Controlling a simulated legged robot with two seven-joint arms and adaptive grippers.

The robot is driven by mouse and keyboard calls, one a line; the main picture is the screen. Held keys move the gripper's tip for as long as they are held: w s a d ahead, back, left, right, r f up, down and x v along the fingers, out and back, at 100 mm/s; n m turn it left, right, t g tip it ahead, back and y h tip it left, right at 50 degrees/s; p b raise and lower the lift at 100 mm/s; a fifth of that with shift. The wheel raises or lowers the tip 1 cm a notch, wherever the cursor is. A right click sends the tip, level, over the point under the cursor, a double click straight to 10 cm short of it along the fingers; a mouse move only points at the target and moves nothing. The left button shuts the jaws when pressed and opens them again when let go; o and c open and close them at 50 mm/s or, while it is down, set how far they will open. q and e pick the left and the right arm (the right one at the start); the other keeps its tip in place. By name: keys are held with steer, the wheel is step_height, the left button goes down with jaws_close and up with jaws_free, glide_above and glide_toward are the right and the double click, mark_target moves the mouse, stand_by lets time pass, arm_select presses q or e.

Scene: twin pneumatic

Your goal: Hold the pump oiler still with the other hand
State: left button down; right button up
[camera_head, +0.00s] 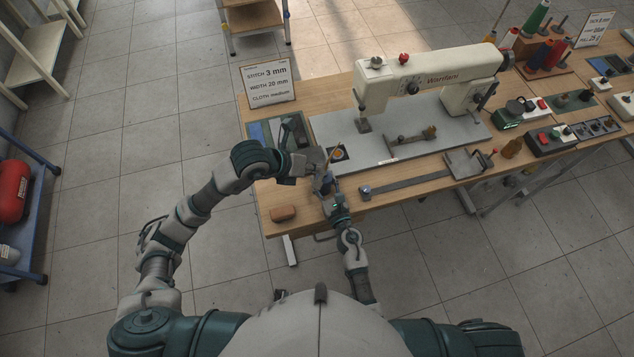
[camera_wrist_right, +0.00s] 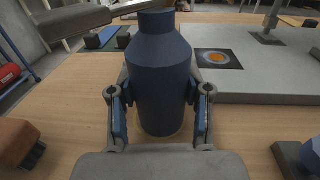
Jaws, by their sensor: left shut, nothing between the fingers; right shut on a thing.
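The pump oiler, a dark blue bottle (camera_wrist_right: 160,85), stands upright on the wooden table. In the head view the oiler (camera_head: 326,178) is small and partly covered by my grippers. My right gripper (camera_wrist_right: 160,112) is shut on its body, with a finger on each side; it also shows in the head view (camera_head: 328,188). My left gripper (camera_head: 316,160) is shut and empty, beside the oiler's top. Grey parts of it cross the upper left of the right wrist view, close to the bottle's neck. Whether it touches the oiler I cannot tell.
The sewing machine (camera_head: 425,76) stands on a grey plate behind the oiler. A dark square with an orange disc (camera_head: 338,153) lies near. A brown block (camera_head: 283,213) lies at the front left, a metal strip (camera_head: 405,184) to the right, a sign card (camera_head: 267,82) at the back left.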

steer(key=o, duration=1.5)
steer(key=shift+s, duration=0.1)
